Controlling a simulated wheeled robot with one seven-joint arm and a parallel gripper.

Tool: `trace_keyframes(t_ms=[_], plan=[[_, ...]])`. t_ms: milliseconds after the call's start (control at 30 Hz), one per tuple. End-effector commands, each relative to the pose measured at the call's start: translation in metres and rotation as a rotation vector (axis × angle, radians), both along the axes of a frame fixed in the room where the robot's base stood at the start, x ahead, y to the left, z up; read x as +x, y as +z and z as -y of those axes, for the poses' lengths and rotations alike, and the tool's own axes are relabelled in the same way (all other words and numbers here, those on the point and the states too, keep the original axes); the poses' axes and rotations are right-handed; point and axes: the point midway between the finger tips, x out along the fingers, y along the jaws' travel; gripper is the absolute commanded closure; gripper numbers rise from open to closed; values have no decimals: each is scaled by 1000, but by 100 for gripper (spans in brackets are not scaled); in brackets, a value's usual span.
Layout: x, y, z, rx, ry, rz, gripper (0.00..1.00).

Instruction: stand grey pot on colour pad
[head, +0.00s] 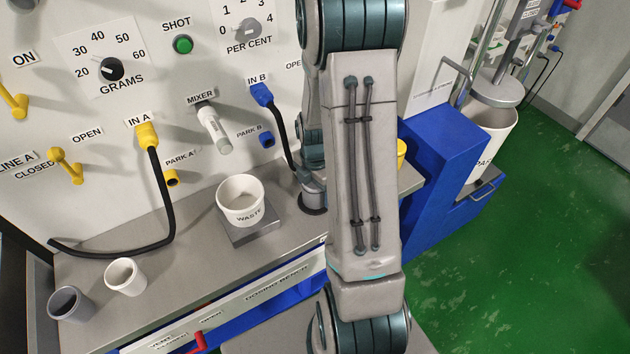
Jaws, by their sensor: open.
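The grey pot (72,304) stands upright at the far left front of the steel bench, next to a smaller white pot (125,277). It looks empty, with its open mouth up. I cannot make out a colour pad; the part of the bench behind my arm is hidden. My arm crosses the middle of the head view, far to the right of the grey pot. My gripper is hidden behind or beyond the arm, so its jaws do not show.
A white WASTE pot (242,204) stands on a square plate (255,232). A black hose (165,200) drops from IN A and lies along the bench's back left. Part of a yellow thing (402,153) shows beside my arm.

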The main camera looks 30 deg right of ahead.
Motion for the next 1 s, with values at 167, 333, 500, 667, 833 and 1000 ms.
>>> trace_keyframes(t_ms=[167,333,500,667,833,1000], plan=[[1,15,0,-1,0,4,18],[1,45,1,-3,-1,7,18],[1,79,1,-3,-1,7,18],[1,104,1,-2,-1,5,18],[0,120,0,-1,-2,2,18],[-4,134,-9,-8,-90,16,18]])
